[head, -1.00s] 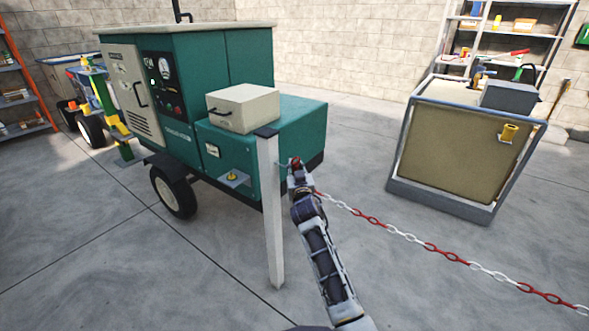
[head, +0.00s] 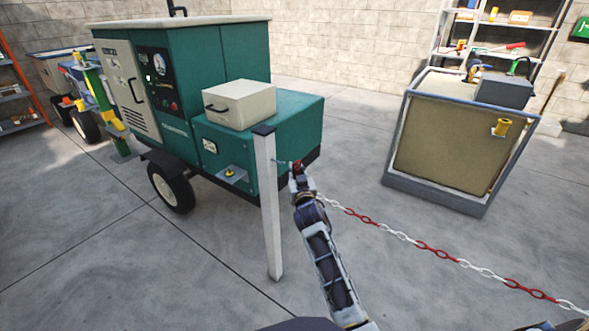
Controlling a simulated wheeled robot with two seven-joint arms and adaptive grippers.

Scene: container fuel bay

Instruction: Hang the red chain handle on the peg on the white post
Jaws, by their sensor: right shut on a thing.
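The white post (head: 269,210) stands upright near the middle of the head view, with a dark cap. A thin peg (head: 281,161) sticks out from its right side near the top. My right gripper (head: 296,171) is just right of the post, at about peg height. It is shut on the red chain handle (head: 296,163), of which only a small part shows. The handle is close to the peg's outer end; I cannot tell whether they touch. A red and white chain (head: 433,250) runs from beside the gripper to the lower right. My left gripper is not in view.
A green generator trailer (head: 230,75) with a beige box (head: 239,104) on it stands behind the post. A framed tan tank (head: 447,140) stands at right, with shelves (head: 497,45) behind. Open concrete floor (head: 110,255) lies left of the post.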

